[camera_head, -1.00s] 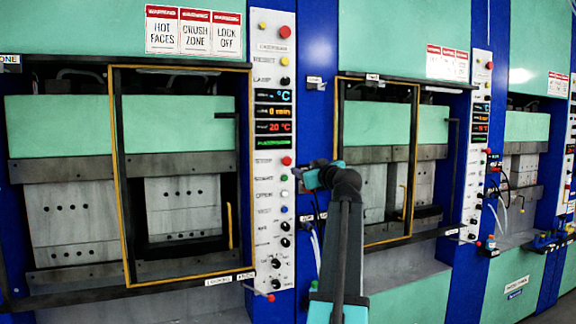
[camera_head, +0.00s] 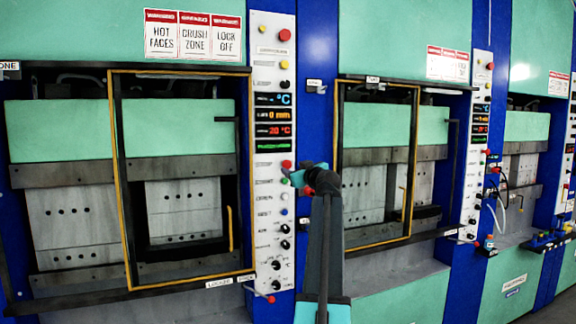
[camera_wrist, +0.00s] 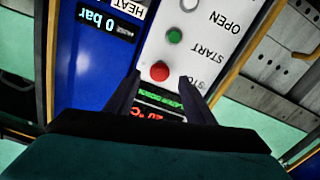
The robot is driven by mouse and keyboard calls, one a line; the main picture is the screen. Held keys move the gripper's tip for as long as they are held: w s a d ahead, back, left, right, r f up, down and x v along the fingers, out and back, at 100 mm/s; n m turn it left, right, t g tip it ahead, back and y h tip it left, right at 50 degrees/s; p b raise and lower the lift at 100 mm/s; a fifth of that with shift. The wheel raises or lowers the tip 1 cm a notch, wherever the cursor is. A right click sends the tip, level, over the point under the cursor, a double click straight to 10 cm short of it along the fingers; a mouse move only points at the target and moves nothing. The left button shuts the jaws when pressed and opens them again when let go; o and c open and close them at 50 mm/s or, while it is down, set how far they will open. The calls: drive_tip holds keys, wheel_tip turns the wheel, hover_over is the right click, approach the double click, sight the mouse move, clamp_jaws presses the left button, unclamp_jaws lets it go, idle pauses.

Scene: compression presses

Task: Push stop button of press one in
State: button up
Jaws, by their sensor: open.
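Press one (camera_head: 70,130) is the left press in the head view, with a sign ending in "ONE" at its upper left. Its white control panel (camera_head: 262,205) runs down its right side. The red stop button (camera_head: 287,164) is on this panel, just above a green button. In the wrist view the red stop button (camera_wrist: 160,72) shows between my fingertips, its label partly covered by a finger. My gripper (camera_wrist: 158,84) is open and empty, pointing at the panel. In the head view my gripper (camera_head: 293,177) is beside the panel's right edge, partly hidden by my arm. I cannot tell whether it touches the button.
A green start button (camera_wrist: 175,36) is close to the stop button. Another red button (camera_head: 285,35) is at the panel top. Knobs and a red-tipped lever (camera_head: 271,298) are lower down. A second press (camera_head: 375,125) stands to the right, beyond a blue column.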

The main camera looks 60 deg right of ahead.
sight(288, 166)
drive_tip(key=shift+p+x, duration=0.65)
drive_tip(key=shift+x, duration=1.5)
clamp_jaws()
